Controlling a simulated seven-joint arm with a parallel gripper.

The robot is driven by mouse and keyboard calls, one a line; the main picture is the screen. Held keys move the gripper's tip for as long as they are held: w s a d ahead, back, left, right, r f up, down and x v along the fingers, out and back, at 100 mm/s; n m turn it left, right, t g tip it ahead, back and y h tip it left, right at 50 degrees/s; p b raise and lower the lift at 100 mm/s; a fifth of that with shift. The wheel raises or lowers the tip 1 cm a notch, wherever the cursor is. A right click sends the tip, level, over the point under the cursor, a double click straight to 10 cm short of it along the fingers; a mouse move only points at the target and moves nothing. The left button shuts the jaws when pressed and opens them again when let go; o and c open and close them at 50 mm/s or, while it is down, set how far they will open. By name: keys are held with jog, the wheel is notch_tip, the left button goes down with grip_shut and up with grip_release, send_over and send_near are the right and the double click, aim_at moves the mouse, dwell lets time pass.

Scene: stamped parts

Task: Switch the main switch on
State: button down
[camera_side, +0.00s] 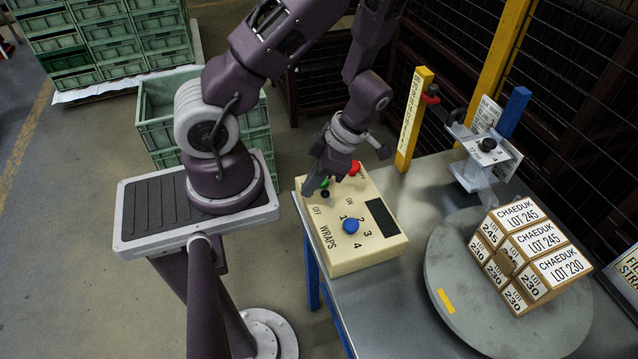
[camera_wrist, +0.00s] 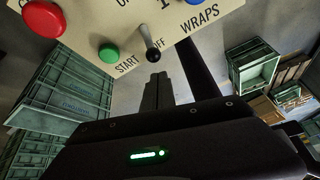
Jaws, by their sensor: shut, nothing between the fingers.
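The main switch is a small lever with a black ball end (camera_wrist: 153,55) on the cream control box (camera_side: 352,255). In the wrist view its ball shows beside the OFF lettering, with ON farther up the panel. In the side view the black ball (camera_side: 325,194) shows just beside my fingers. My gripper (camera_side: 309,190) is shut and empty, low over the left part of the box. In the wrist view its fingertips (camera_wrist: 160,78) are just below the ball in the picture. I cannot tell whether they touch it.
The box carries a green button (camera_wrist: 108,53), a red button (camera_side: 354,168) and a blue knob (camera_side: 351,226), all near the switch. A turntable (camera_side: 455,315) with stacked cartons (camera_side: 530,262) stands right. A yellow post (camera_side: 413,118) rises behind the box. Green crates (camera_side: 165,100) stand behind my arm.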

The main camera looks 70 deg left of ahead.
jog(key=shift+w+d+f, duration=0.1)
jog(key=shift+w+d, duration=0.2)
jog(key=shift+w, duration=0.5)
jog(key=shift+w, duration=0.1)
jog(key=shift+w+g, duration=0.2)
jog(key=shift+g, duration=0.2)
jog(key=shift+w+g, duration=0.15)
jog(key=shift+g, duration=0.15)
jog(key=shift+w+r+g, duration=0.25)
jog(key=shift+w+g, duration=1)
jog(key=shift+g, duration=0.35)
jog(key=shift+w, duration=0.45)
jog(key=shift+s, duration=0.2)
